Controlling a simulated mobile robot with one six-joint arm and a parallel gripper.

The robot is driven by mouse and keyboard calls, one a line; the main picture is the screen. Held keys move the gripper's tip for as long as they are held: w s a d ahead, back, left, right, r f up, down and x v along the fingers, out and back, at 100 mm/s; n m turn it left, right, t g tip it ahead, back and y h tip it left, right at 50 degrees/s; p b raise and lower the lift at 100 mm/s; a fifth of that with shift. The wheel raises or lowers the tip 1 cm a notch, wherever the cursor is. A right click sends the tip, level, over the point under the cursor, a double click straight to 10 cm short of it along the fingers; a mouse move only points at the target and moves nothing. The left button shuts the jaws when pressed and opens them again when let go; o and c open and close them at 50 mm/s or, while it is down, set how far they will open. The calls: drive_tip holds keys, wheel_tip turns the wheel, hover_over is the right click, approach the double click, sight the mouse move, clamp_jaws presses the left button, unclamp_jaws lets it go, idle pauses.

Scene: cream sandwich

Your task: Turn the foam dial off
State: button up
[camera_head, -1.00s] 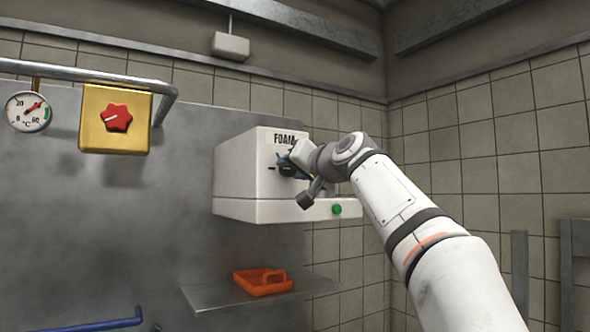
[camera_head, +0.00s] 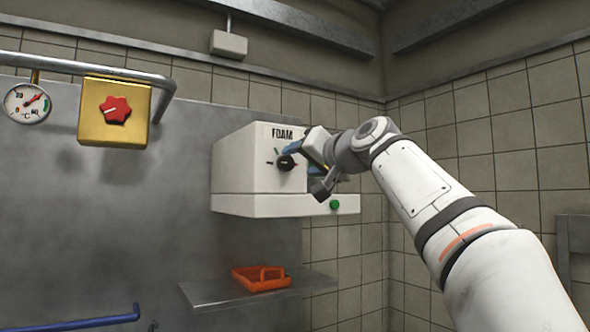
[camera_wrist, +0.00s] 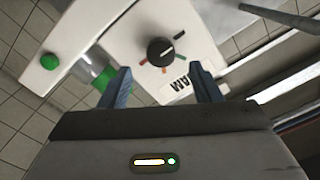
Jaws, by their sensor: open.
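The foam dial (camera_head: 286,162) is a black round knob with a white pointer line, on the front of the white box labelled FOAM (camera_head: 240,172). In the wrist view the dial (camera_wrist: 160,51) sits beyond the fingertips, between them in the picture, with coloured marks around it. The pointer line aims toward the upper right in that view. My gripper (camera_wrist: 158,80) is open with blue fingers and holds nothing. In the head view my gripper (camera_head: 303,152) is just right of the dial, apart from it.
A green button (camera_head: 335,204) is on the box's lower ledge; a green item (camera_wrist: 106,76) shows by one finger. A yellow box with a red knob (camera_head: 115,109) and a gauge (camera_head: 27,103) are at left. An orange tray (camera_head: 261,287) lies on the shelf (camera_head: 215,293) below.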

drive_tip(key=shift+v, duration=1.35)
